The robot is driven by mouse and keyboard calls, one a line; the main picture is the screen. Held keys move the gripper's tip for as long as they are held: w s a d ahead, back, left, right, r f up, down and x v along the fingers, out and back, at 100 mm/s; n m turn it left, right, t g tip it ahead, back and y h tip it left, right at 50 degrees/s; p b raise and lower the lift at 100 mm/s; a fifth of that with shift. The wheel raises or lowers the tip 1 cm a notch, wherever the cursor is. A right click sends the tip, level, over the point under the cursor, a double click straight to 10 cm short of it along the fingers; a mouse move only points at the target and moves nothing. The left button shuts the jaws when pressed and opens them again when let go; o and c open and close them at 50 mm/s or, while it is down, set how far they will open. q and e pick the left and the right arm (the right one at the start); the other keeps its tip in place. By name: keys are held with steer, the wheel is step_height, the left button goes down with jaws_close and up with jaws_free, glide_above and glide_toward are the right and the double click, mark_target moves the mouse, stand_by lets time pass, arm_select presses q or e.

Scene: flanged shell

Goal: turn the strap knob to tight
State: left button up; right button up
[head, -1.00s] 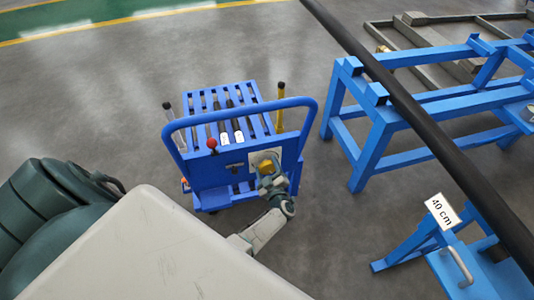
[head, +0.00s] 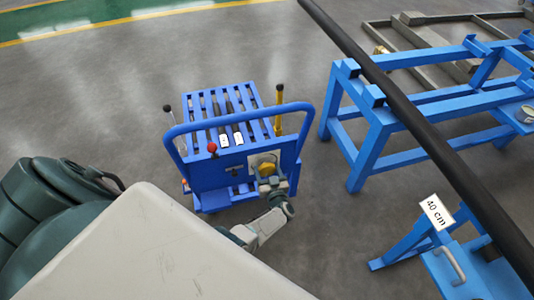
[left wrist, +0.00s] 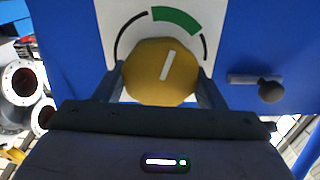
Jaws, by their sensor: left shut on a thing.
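The yellow strap knob (left wrist: 158,75) sits on a white plate (left wrist: 118,18) on the blue cart's panel. Its white pointer line aims up and slightly right, toward the green part (left wrist: 177,18) of the dial arc. My left gripper (left wrist: 161,88) is shut on the knob, one finger on each side. In the head view the knob (head: 266,168) shows just above my left gripper (head: 270,182), at the cart's near face. The knob's lower part is hidden by the gripper body. My right gripper is not in view.
The blue cart (head: 216,178) has a curved push handle (head: 240,113), a red-ball lever (head: 213,148) and a slatted top. A blue stand (head: 368,160) is to its right, under a long black bar (head: 415,120). A dark ball-ended lever (left wrist: 268,90) is right of the knob.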

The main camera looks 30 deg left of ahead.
arm_select(q)
steer(key=shift+f+m, duration=0.1)
steer(key=shift+m, duration=0.2)
steer(key=o, duration=1)
steer(key=v, duration=1.1)
